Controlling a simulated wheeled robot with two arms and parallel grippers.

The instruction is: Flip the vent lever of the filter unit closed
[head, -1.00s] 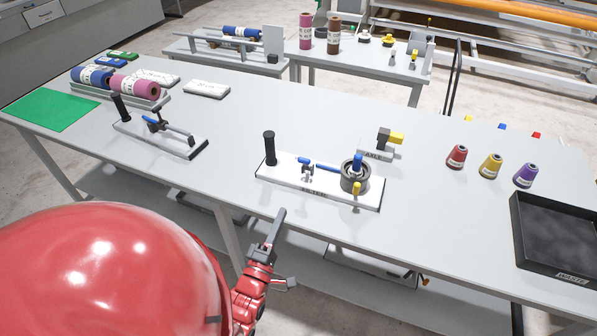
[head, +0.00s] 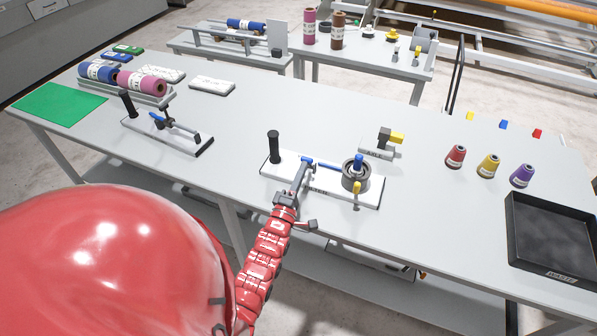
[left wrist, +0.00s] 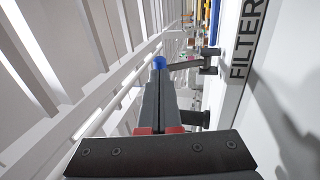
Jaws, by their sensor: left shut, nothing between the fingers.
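The filter unit (head: 282,172) is a white base plate on the table with a black post (head: 274,147), a grey round housing (head: 355,178) and a blue lever (head: 325,165). Which part is the vent lever is not labelled. My right gripper is not in view.
A similar unit (head: 170,135) stands to the left on the table. An axle block (head: 377,150) sits behind the filter unit. Several thread cones and a black waste tray (head: 512,232) are at the right. The table between is clear.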

